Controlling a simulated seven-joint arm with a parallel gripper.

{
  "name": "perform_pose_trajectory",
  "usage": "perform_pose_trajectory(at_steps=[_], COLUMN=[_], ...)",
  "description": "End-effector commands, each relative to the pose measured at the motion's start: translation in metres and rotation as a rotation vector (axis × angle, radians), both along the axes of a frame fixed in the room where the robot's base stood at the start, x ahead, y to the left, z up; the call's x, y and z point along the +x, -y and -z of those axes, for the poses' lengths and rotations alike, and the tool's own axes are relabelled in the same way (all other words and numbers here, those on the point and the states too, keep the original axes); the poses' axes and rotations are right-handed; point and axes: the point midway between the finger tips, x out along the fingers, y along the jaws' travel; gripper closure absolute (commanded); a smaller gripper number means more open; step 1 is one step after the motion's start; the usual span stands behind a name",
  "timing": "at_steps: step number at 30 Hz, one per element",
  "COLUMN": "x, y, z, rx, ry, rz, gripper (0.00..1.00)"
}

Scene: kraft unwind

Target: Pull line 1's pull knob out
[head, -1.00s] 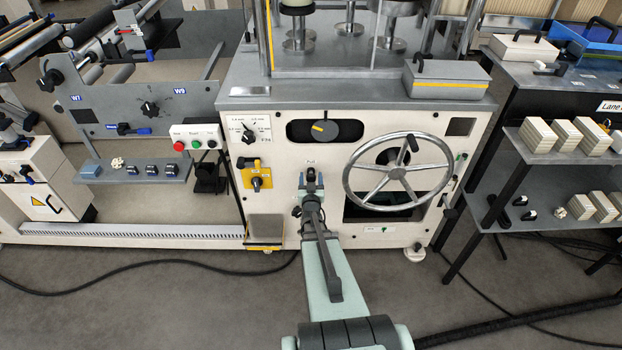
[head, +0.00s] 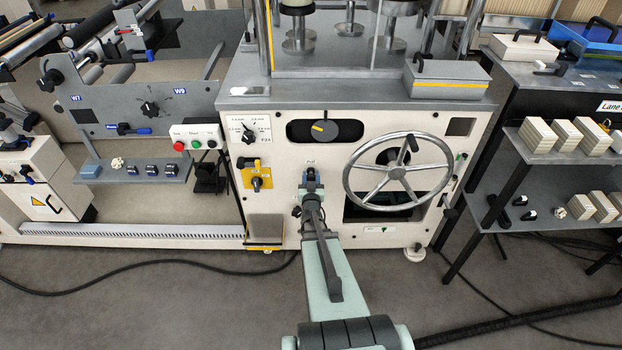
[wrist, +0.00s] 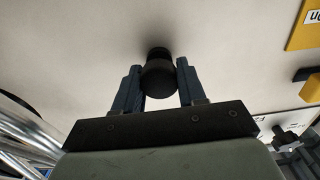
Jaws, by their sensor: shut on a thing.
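The pull knob (wrist: 158,77) is a dark round knob on the cream machine front, seen in the wrist view. My gripper (wrist: 160,82) has one blue-grey finger on each side of it and is shut on it. A short dark collar shows between the knob and the panel. In the head view my gripper (head: 311,178) is at the panel below a small label, left of the handwheel, and it hides the knob there.
The large metal handwheel (head: 398,173) stands close on the right. A yellow plate with a dark switch (head: 257,177) is on the left. A dial (head: 323,128) sits above. The floor before the machine is clear apart from cables.

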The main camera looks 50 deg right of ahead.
Motion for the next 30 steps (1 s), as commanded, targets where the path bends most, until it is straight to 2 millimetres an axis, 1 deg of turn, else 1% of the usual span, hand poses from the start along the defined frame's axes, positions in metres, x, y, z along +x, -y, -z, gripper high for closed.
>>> perform_pose_trajectory(at_steps=[1,2,8,11,17,25,26,30], x=[0.001,0.001,0.000,-0.004,-0.024,-0.025,-0.025,-0.025], y=[-0.001,-0.001,-0.001,-0.006,-0.024,-0.026,-0.026,-0.026], z=[-0.001,-0.001,-0.001,-0.001,-0.002,-0.001,-0.001,-0.001], rx=[-0.001,-0.001,-0.002,-0.002,-0.004,-0.002,-0.002,-0.003], ry=[0.000,0.000,0.001,-0.001,0.000,-0.001,-0.001,0.000], rz=[-0.002,-0.002,-0.002,-0.002,-0.002,-0.002,-0.002,-0.001], gripper=[0.97,1.00,1.00,1.00,1.00,1.00,0.59,0.45])
